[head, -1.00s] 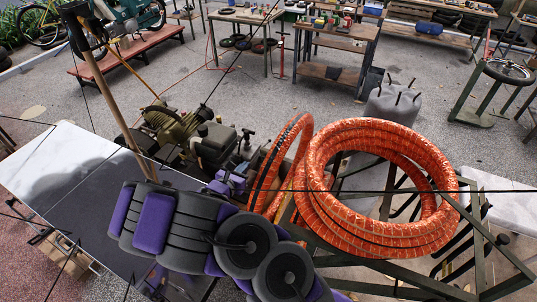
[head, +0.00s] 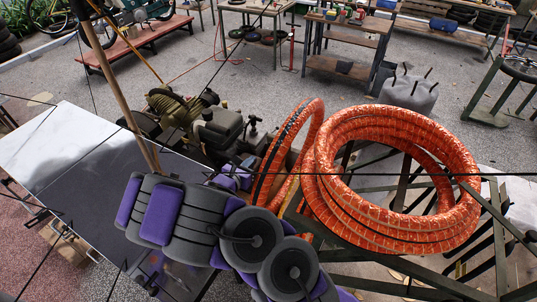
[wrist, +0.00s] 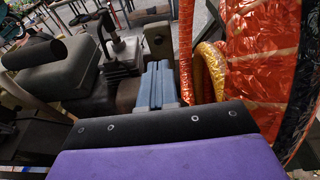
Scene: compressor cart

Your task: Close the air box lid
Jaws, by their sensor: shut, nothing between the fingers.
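The compressor engine (head: 218,130) stands beyond my arm in the head view, left of the orange hose. In the wrist view a dark grey box-like housing (wrist: 60,75) with a rounded top lies left of my fingers. I cannot tell for sure whether it is the air box, or how its lid sits. My gripper's blue-grey fingers (wrist: 158,84) are shut together and empty, pointing at the engine beside a black lever fitting (wrist: 122,55). In the head view my purple gripper (head: 236,176) is close to the engine's near side, partly hidden by my arm.
A large orange hose coil (head: 392,180) on a dark metal frame stands just right of my gripper. A wooden handle (head: 125,85) leans at the left, near a flat metal panel (head: 62,150). Workbenches stand at the back, with open floor before them.

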